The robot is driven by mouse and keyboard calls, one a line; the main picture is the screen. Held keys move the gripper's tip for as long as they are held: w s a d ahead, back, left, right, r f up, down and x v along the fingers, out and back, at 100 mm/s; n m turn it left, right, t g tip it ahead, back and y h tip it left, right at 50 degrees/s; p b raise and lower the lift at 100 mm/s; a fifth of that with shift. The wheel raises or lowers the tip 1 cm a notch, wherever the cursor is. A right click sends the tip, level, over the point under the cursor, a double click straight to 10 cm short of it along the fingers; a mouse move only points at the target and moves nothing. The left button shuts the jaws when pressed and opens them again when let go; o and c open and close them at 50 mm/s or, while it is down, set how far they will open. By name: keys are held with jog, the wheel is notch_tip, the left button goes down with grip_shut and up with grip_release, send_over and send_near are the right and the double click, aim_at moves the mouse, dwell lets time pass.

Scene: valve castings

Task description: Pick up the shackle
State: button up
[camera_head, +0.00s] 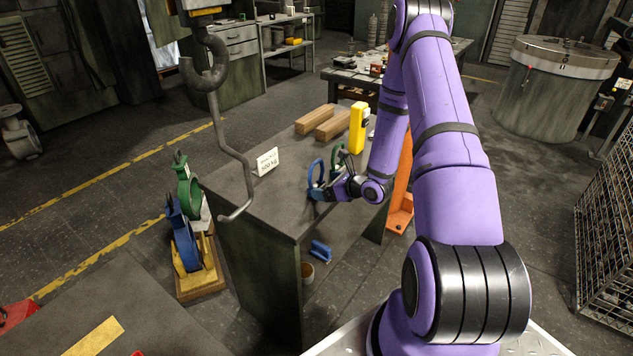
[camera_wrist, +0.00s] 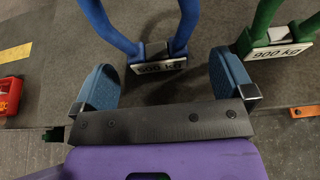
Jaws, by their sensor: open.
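A blue shackle (camera_head: 315,171) stands on the grey bench (camera_head: 240,190) near its right part. A green shackle (camera_head: 339,153) is just behind it and to the right. In the wrist view the blue shackle (camera_wrist: 178,50) lies ahead and between my two blue finger pads, its white kg label facing me; its top is cut off. The green shackle (camera_wrist: 262,30) is to the right, outside the right finger. My gripper (camera_wrist: 162,68) is open and empty, with a gap to the blue shackle. In the head view my gripper (camera_head: 326,191) is low at the bench, close to the blue shackle.
A yellow device (camera_head: 358,128) stands behind the shackles, and wooden blocks (camera_head: 315,121) lie at the back of the bench. A 500 kg sign (camera_head: 266,161) stands left of them. A large hook (camera_head: 210,75) hangs at the left. The front-left bench top is clear.

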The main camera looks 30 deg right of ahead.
aim_at(316, 185)
jog(key=x, duration=0.4)
jog(key=shift+w+a, duration=0.15)
jog(key=shift+a, duration=0.05)
jog(key=c, duration=1.2)
jog(key=shift+o, duration=0.2)
jog(key=shift+r, duration=0.2)
jog(key=shift+r, duration=0.6)
notch_tip(316, 185, up, 2)
jog(key=shift+r, duration=0.1)
jog(key=s+a+r, duration=0.1)
jog(key=s+a, duration=0.3)
jog(key=s, duration=1.1)
jog(key=shift+s+a, duration=0.15)
jog(key=shift+s, duration=0.05)
